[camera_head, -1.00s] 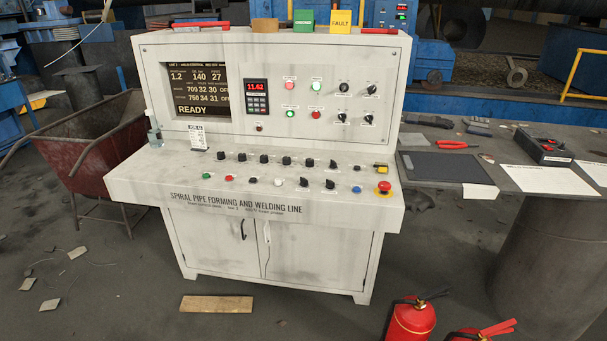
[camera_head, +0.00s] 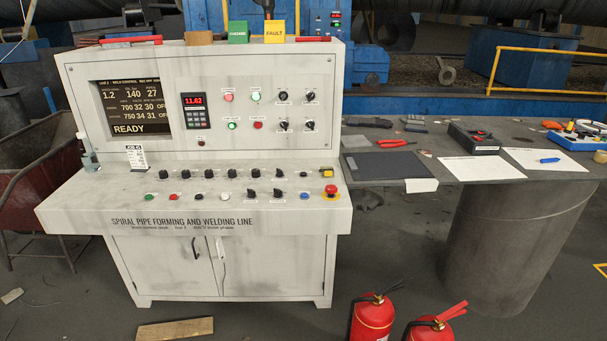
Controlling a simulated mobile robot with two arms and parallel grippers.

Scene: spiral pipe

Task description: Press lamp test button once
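A light grey control console (camera_head: 90,222) stands at the left and centre of the head view. Its upright panel has a dark screen (camera_head: 128,107) reading READY and a red digital display with a keypad (camera_head: 196,111). Red and green round buttons and black knobs sit to the right of these. The sloped desk carries a row of black knobs, and below it green, red, black, white and blue buttons (camera_head: 304,196). A red mushroom button (camera_head: 331,189) sits at its right end. The labels are too small to read, so I cannot tell which is the lamp test button. Neither gripper shows.
A dark table (camera_head: 400,142) on a thick drum stands at the right, with a black tablet, papers and red pliers. Two fire extinguishers (camera_head: 372,318) stand on the floor in front. A wooden board (camera_head: 175,329) lies at the lower left. A red cart (camera_head: 30,200) is left of the console.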

